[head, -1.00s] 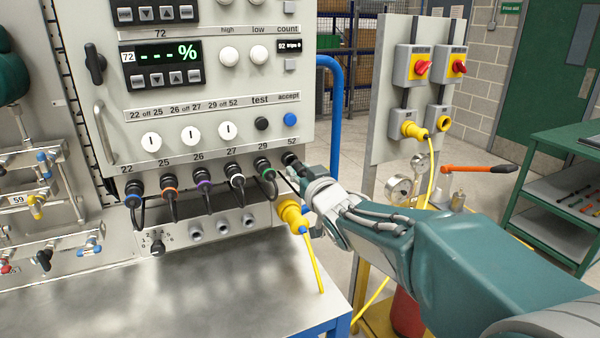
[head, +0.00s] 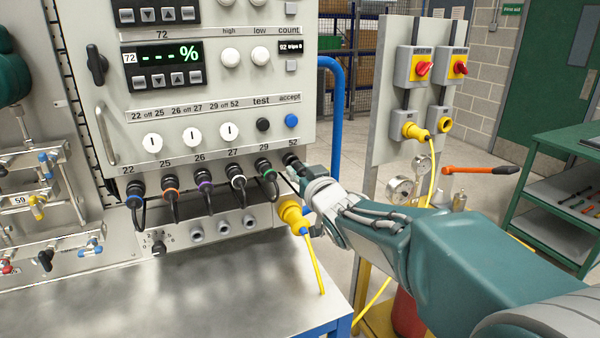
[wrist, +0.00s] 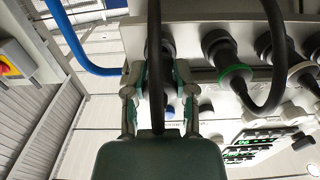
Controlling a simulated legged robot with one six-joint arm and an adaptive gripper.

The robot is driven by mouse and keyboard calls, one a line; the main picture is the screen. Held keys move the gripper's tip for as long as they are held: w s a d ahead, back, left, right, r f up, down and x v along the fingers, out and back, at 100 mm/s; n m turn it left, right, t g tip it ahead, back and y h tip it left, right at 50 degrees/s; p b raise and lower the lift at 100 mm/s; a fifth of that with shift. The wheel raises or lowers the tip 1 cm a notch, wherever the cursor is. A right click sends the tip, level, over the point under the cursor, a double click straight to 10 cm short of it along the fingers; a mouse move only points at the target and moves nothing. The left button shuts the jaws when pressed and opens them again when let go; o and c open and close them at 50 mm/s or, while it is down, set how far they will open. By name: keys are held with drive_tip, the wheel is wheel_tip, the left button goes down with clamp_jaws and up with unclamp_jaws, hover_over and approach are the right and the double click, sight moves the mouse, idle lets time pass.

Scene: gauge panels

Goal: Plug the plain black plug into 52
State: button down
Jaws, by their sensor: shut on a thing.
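The plain black plug (head: 291,160) is at the socket under the label 52 (head: 292,143), at the right end of the panel's lower row. Its front end meets the panel there; how deep it sits I cannot tell. My gripper (head: 299,174) is shut on the plug from the lower right. In the wrist view, the two fingers of my gripper (wrist: 158,88) close on both sides of the plug (wrist: 168,48). Its black cable (wrist: 155,110) runs between them and hides part of the plug.
The green-ringed plug (head: 268,172) sits in socket 29, close left of my gripper. Several more ringed plugs with looping cables fill the row. A blue pipe (head: 337,110) stands to the right.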

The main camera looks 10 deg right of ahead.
drive_tip(key=shift+w+a, duration=0.2)
drive_tip(key=shift+w, duration=0.35)
idle(0.9)
drive_tip(key=shift+c, duration=1.8)
unclamp_jaws()
drive_tip(key=s+d+f+m+g+h, duration=0.2)
drive_tip(key=s+d+h, duration=0.35)
drive_tip(key=s, duration=0.95)
drive_tip(key=s+f+g, duration=0.5)
drive_tip(key=s, duration=0.4)
drive_tip(key=s+d+f+m+g, duration=0.1)
drive_tip(key=s+f+g, duration=0.3)
drive_tip(key=s, duration=0.6)
drive_tip(key=shift+d+f+g, duration=0.25)
drive_tip(key=shift+f+g, duration=0.15)
drive_tip(key=shift+f, duration=0.45)
